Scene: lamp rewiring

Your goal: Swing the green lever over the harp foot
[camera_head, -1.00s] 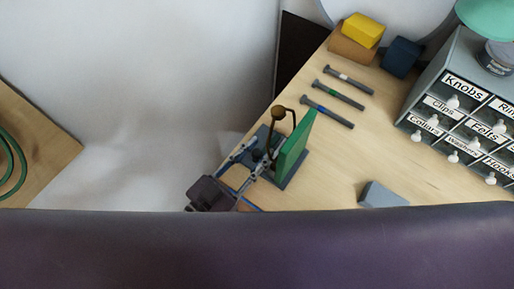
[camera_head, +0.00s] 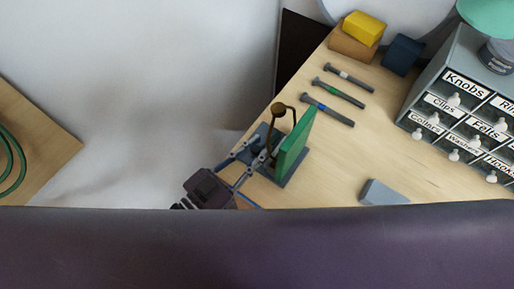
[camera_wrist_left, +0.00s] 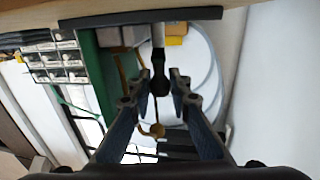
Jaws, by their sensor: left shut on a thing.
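An upright green panel (camera_head: 294,146) stands on a dark base plate (camera_head: 289,179) at the table's left edge. A bent brass harp with a round brass knob (camera_head: 278,109) rises beside it. The harp's foot is hidden behind my fingers and the panel. My left gripper (camera_head: 266,154) reaches in low beside the harp. I cannot make out any green on the rod. My right gripper is not in view.
Several dark bolts (camera_head: 333,109) lie behind the panel. A yellow block (camera_head: 363,29), a dark blue block (camera_head: 402,56) and a labelled drawer cabinet (camera_head: 463,84) stand farther back and right. A grey block (camera_head: 383,193) lies at the front. The table between is clear.

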